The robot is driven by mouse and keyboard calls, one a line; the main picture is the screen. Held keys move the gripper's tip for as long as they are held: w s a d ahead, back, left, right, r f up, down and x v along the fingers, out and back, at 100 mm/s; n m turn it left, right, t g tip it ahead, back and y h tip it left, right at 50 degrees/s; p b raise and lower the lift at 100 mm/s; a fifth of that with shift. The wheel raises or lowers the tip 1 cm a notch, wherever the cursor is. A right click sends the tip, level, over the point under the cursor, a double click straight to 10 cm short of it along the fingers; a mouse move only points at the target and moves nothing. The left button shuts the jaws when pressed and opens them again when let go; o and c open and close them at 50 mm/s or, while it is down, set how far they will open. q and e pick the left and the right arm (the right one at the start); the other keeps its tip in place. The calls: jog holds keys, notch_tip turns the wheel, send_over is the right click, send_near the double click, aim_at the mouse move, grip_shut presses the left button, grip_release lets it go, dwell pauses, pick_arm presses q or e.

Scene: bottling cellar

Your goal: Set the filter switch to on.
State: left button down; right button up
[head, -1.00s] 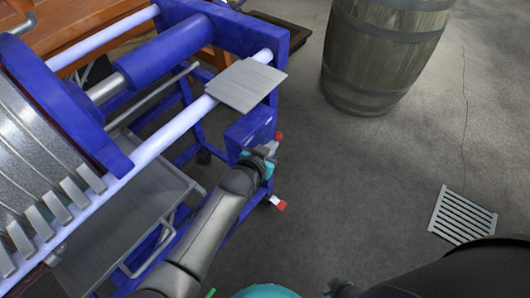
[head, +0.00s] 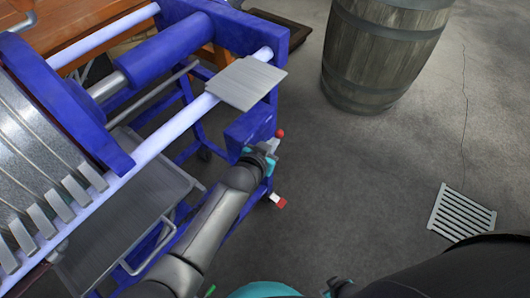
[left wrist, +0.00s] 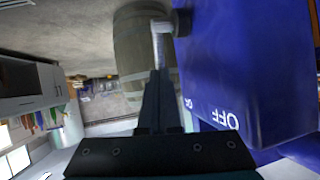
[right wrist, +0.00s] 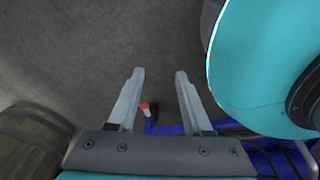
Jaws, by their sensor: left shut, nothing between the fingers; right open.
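The filter switch is a blue box (head: 250,128) at the right end of the blue press frame. In the left wrist view the box (left wrist: 245,70) fills the right side, with an inverted OFF label and a partly hidden label beside it. A metal lever (left wrist: 159,48) extends from a dark pivot (left wrist: 183,22) on the box's side. My left gripper (head: 270,150) is at the box's near side. Its fingers (left wrist: 159,76) are shut and empty, with tips in line with the lever's end; contact is unclear. My right gripper (right wrist: 155,75) is open and empty above the floor.
The blue filter press (head: 180,45) with metal plates and a grey tray (head: 150,190) fills the left. A wooden barrel (head: 380,55) and a floor drain (head: 462,214) stand apart at right, with clear floor between.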

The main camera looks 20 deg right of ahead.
pick_arm(q)
jog(key=shift+r, duration=0.2)
pick_arm(e)
jog(key=shift+r, duration=0.15)
jog(key=s+a+r+g+p, duration=0.1)
jog(key=s+a+r+p, duration=0.4)
jog(key=s+r+p, duration=0.25)
pick_arm(q)
jog(key=p+v, duration=0.8)
jog(key=v, duration=0.7)
pick_arm(e)
notch_tip(320, 180, up, 7)
jog(key=w, duration=0.1)
jog(key=shift+w+d+y, duration=0.3)
jog(key=shift+w+d, duration=0.1)
jog(key=shift+d, duration=0.05)
pick_arm(q)
jog(key=shift+a+f, duration=0.15)
jog(key=shift+f, duration=0.05)
